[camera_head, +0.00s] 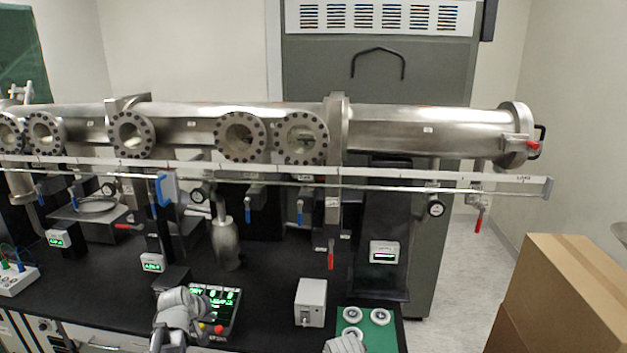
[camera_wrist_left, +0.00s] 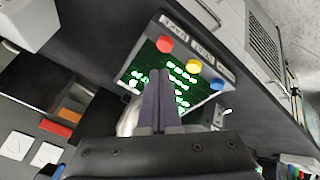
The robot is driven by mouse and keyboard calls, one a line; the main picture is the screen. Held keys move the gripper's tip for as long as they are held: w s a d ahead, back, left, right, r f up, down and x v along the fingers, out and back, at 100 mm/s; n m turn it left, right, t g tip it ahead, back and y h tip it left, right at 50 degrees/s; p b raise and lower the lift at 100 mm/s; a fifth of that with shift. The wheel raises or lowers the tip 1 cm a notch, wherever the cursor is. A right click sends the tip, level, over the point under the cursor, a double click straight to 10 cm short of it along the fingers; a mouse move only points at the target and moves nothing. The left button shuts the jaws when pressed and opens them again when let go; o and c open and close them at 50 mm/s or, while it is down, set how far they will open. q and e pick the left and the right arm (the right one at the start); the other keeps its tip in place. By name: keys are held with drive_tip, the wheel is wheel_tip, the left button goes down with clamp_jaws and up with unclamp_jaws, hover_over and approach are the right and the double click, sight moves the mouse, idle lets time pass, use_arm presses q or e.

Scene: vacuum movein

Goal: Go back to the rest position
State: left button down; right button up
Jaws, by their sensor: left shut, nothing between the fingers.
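My left gripper (camera_head: 188,308) is low in the head view, over the near left side of a control panel (camera_head: 222,304) with a lit green display. In the left wrist view its two dark fingers (camera_wrist_left: 160,88) are pressed together with nothing between them. They overlap the panel's green display (camera_wrist_left: 190,82) in that view; I cannot tell whether they touch it. A red button (camera_wrist_left: 165,44), a yellow button (camera_wrist_left: 194,66) and a blue button (camera_wrist_left: 217,84) line one edge of the panel. A grey part (camera_head: 345,344), likely my right arm, shows at the bottom edge; its fingers are hidden.
A long steel vacuum tube (camera_head: 420,128) with flanged ports and a rail (camera_head: 400,186) spans the black bench (camera_head: 265,285). A small white box (camera_head: 311,302) and a green mat (camera_head: 385,340) with white round pieces lie to the right. Cardboard boxes (camera_head: 570,285) stand at far right.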

use_arm(q)
drive_tip(key=s+d+f+m+g, duration=0.25)
drive_tip(key=s+d, duration=0.25)
drive_tip(key=d, duration=0.4)
drive_tip(key=s+d+f+m+g, duration=0.1)
drive_tip(key=s+d+m+g, duration=0.15)
drive_tip(key=s+d, duration=0.4)
drive_tip(key=s+d+m+g+y, duration=0.1)
drive_tip(key=s+d+m+g, duration=0.1)
drive_tip(key=s+d+m, duration=0.4)
drive_tip(key=s+d, duration=0.4)
drive_tip(key=s, duration=0.3)
drive_tip(key=shift+d+f+g+y, duration=0.3)
drive_tip(key=shift+d+g, duration=0.05)
drive_tip(key=shift+g, duration=0.05)
